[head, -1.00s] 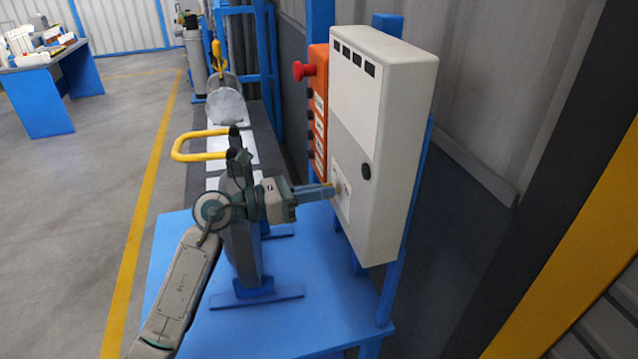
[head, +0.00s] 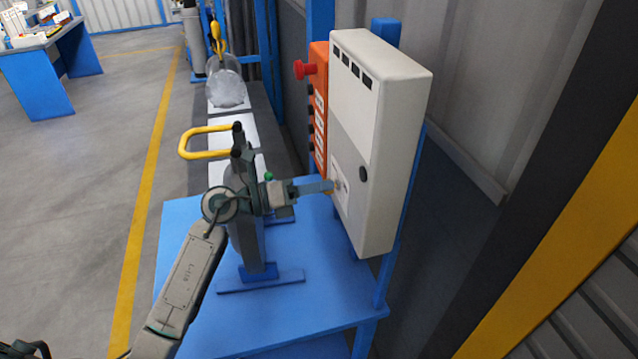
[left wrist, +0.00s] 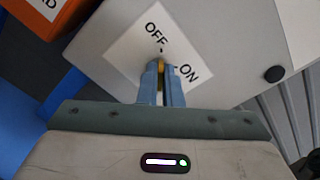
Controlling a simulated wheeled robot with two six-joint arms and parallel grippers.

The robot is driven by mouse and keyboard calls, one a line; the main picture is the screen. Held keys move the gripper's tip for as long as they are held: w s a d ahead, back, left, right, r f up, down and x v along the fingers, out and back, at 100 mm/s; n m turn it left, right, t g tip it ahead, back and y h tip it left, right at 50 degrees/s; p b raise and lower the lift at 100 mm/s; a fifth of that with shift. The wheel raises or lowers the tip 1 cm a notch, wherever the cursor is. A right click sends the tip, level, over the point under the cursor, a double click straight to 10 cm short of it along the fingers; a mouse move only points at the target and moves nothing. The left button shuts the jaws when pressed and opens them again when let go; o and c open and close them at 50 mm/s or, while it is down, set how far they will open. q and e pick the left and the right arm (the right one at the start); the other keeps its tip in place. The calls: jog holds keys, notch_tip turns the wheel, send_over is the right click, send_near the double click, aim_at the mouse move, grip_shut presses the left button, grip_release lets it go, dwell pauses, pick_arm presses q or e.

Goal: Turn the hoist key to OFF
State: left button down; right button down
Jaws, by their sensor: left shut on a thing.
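The hoist key is a small brass-coloured piece (left wrist: 160,66) on the front of the pale control box (head: 375,140). A white label plate (left wrist: 125,45) behind it reads OFF at the upper left and ON at the right in the left wrist view. My left gripper (head: 330,187) reaches the box's lower front from the left in the head view. Its two blue fingers (left wrist: 161,80) are shut on the key, which they mostly hide. I cannot tell exactly which mark the key points to. My right gripper is not in view.
An orange panel (head: 319,110) with a red knob (head: 305,69) stands just left of the box. A blue bench (head: 320,290) lies below. A yellow handle (head: 205,143) on a dark stand rises behind my left arm. Open grey floor lies to the left.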

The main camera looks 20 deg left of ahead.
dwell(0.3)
pick_arm(q)
jog(key=c, duration=1.6)
grip_release()
notch_tip(320, 180, up, 3)
jog(key=shift+f+b, duration=0.1)
jog(key=shift+b, duration=0.9)
jog(key=shift+s+d+r+b, duration=0.2)
jog(key=shift+s+b, duration=0.1)
jog(key=shift+s, duration=0.3)
jog(key=s+d+r+p, duration=0.1)
jog(key=s+d, duration=0.3)
jog(key=s, duration=1)
jog(key=shift+r, duration=0.4)
